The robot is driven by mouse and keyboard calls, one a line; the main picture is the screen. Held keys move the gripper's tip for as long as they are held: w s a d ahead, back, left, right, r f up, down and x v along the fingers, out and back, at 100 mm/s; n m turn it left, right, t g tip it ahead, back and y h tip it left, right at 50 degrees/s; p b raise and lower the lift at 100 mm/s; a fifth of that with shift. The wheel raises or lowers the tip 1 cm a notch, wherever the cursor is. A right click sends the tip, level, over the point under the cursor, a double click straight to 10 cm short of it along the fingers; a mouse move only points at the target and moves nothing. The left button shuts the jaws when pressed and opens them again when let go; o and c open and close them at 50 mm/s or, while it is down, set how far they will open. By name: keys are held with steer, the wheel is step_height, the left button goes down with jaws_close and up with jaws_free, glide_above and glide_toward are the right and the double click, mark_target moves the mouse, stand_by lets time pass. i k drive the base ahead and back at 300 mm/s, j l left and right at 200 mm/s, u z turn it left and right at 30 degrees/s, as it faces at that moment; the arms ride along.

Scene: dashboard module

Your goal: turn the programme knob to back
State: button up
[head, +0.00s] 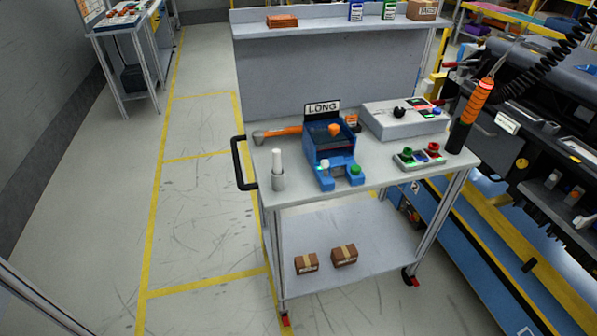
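A grey sloped control box (405,120) sits at the back right of the trolley top. A round black knob (399,112) stands on it, beside a red and black panel with a blue button (437,112). A blue fixture (332,153) with a "LONG" sign stands left of it and carries an orange knob (334,130). I see no label that tells which is the programme knob, and the pointing direction of either is too small to read. My gripper is not in view.
The trolley top (300,195) also holds a hammer (277,132), a white cylinder (278,170) and a small box with green and red buttons (420,157). An orange-and-black tool (471,115) hangs from a coiled cord at the right edge. Floor left of the trolley is clear.

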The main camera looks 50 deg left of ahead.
mark_target(398, 112)
steer(key=u, duration=1.65)
